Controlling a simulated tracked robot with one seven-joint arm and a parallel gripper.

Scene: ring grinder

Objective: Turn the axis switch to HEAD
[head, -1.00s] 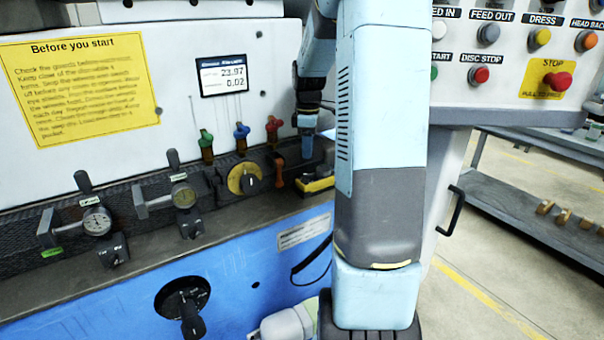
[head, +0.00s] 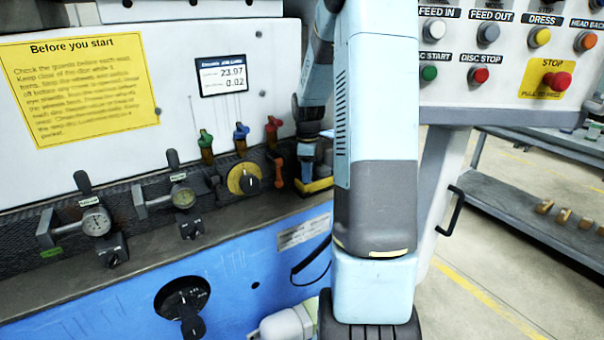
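A yellow round dial with a black knob (head: 244,179) sits on the dark rail of the machine. A black rotary handle (head: 183,300) on a round plate sits lower on the blue front panel. No HEAD marking is readable on either, so I cannot tell which is the axis switch or how it is set. My gripper (head: 306,178) is small and partly hidden at the end of my arm, right of the yellow dial and an orange lever (head: 279,169). It points down near a yellow and black block (head: 318,186). Its fingers do not show clearly.
Two dial gauges (head: 97,222) on stands sit left on the rail. Green, blue and red valve handles (head: 241,132) stand behind the yellow dial. A button panel (head: 500,50) with a red STOP button is at upper right. My arm blocks the centre right.

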